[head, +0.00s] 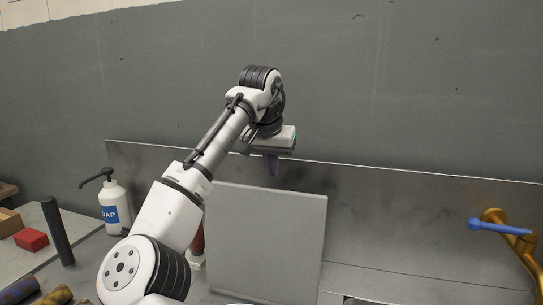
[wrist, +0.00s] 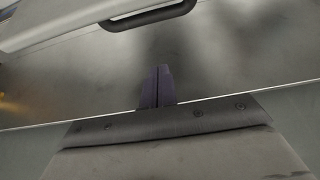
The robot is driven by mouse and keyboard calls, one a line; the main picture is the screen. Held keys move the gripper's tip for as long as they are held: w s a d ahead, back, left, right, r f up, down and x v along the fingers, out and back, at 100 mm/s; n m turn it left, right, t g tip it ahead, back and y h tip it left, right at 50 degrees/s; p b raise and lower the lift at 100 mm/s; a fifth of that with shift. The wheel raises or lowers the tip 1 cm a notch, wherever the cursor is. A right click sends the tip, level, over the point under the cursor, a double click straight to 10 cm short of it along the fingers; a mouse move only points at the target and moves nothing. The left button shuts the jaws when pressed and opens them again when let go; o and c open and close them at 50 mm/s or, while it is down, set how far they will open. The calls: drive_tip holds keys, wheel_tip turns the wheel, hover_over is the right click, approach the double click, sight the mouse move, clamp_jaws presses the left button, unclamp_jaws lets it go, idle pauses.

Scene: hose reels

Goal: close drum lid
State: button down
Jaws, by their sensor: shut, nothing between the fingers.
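A flat grey-green square panel, which looks like the drum lid (head: 265,242), stands raised in the middle of the head view. The drum under it is not clearly visible. My gripper (head: 272,167) points down above and behind the panel's top edge, near the metal back panel. Its dark fingers (wrist: 157,88) are together with nothing between them in the wrist view. A pale surface with a dark bar handle (wrist: 150,16) crosses the top of the wrist view; I cannot tell for sure whether it is the lid. I see no clear contact between the fingers and the lid.
A steel back panel (head: 400,205) runs along the wall behind. A brass tap with a blue lever (head: 500,228) is at right. A soap bottle (head: 115,205), a dark upright rod (head: 57,230) and a red block (head: 31,240) are at left.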

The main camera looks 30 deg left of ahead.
drive_tip(key=shift+s+d+f+p, duration=0.15)
drive_tip(key=shift+s+f, duration=0.2)
drive_tip(key=shift+f, duration=0.4)
drive_tip(key=shift+s+d+f+p, duration=0.1)
drive_tip(key=shift+s+f+p, duration=0.2)
drive_tip(key=shift+f, duration=0.5)
drive_tip(key=shift+s+d+f+p, duration=0.1)
drive_tip(key=shift+s+f, duration=0.3)
drive_tip(key=shift+f, duration=0.35)
